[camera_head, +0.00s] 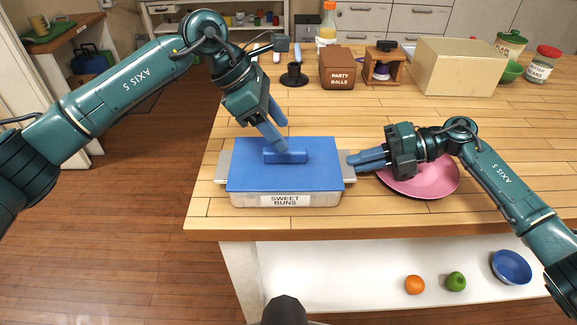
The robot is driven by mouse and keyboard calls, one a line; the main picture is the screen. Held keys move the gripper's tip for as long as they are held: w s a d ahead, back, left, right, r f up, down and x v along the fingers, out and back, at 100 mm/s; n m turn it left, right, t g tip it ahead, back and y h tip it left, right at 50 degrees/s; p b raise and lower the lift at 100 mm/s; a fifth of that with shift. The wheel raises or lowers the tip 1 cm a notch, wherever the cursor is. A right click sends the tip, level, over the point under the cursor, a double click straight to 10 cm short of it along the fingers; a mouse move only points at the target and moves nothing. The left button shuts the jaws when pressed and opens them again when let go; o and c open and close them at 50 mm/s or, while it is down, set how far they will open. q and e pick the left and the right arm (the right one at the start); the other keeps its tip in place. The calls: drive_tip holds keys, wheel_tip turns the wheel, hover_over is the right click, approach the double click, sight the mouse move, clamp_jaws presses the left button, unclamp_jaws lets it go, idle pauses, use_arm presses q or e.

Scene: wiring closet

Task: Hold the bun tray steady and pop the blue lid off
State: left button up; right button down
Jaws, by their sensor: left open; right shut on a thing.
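The bun tray (240,201) sits near the table's front left corner, with a "SWEET BUNS" label on its front and a grey handle on each side. The blue lid (247,177) lies flat on top of it, with a raised blue grip (285,157) in the middle. My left gripper (277,147) is open and points down at the lid's grip; whether it touches the grip is hard to tell. My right gripper (354,163) comes in from the right and is shut on the tray's right handle (349,172).
A pink plate (430,181) lies under my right arm. Behind stand a "PARTY BALLS" box (337,68), a wooden stand (385,66), a large tan box (455,67), jars and a bottle (327,25). The wooden table (260,222) ends just in front of the tray.

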drive_tip(key=shift+f, duration=0.2)
drive_tip(key=c, duration=1.4)
unclamp_jaws()
drive_tip(key=shift+r, duration=0.1)
drive_tip(key=v, duration=1.2)
